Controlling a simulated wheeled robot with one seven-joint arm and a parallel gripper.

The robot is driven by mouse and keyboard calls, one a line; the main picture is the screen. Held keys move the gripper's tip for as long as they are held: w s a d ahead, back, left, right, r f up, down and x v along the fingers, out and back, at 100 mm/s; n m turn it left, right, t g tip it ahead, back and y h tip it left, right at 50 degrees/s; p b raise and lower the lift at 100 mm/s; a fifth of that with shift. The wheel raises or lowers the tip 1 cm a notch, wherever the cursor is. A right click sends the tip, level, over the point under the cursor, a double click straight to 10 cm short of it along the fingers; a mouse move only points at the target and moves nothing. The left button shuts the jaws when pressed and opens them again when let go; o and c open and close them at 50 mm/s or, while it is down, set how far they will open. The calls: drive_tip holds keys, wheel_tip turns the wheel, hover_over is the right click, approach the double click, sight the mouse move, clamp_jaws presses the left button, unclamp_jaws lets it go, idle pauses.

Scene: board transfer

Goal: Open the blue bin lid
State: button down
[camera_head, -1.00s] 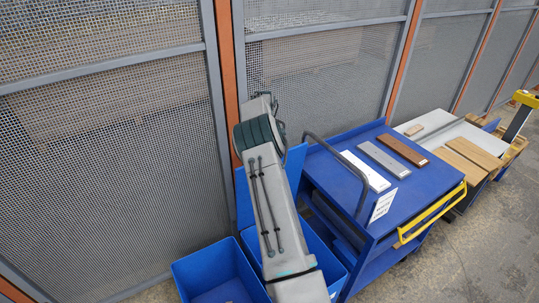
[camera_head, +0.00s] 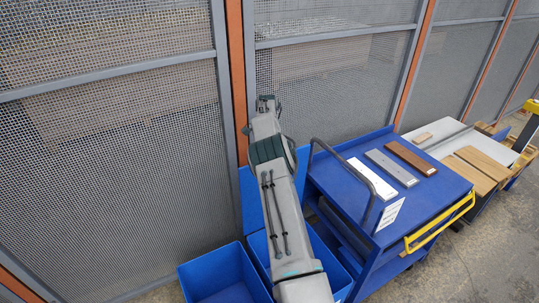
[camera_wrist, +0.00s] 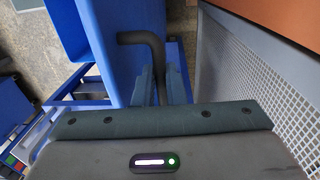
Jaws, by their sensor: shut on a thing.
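The blue bin (camera_head: 337,272) under my arm is open at the top, partly hidden by the arm. Its blue lid (camera_head: 251,204) stands raised at the back of the bin, against the mesh fence, with its middle hidden behind my arm. In the wrist view, my gripper (camera_wrist: 161,74) is shut on a dark bent bar handle (camera_wrist: 140,38) beside a blue panel (camera_wrist: 112,62) that looks like the lid. The fingers stand on both sides of the bar.
A second open blue bin (camera_head: 222,272) stands to the left. A blue cart (camera_head: 425,206) with several boards is close on the right, its dark handle (camera_head: 345,165) near my arm. The mesh fence (camera_head: 120,170) closes off the back.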

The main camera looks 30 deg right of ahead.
drive_tip(key=shift+s+d+f, duration=0.1)
drive_tip(key=shift+s+f, duration=0.05)
drive_tip(key=shift+f, duration=0.05)
drive_tip(key=c, duration=1.6)
unclamp_jaws()
drive_tip(key=shift+o, duration=0.6)
drive_tip(key=shift+d, duration=0.15)
drive_tip(key=shift+a+r, duration=0.15)
drive_tip(key=shift+a, duration=0.05)
drive_tip(key=shift+w+r, duration=0.25)
drive_tip(key=shift+r, duration=0.05)
drive_tip(key=shift+w+d+r, duration=0.1)
drive_tip(key=shift+d+r, duration=0.05)
drive_tip(key=shift+r, duration=3.2)
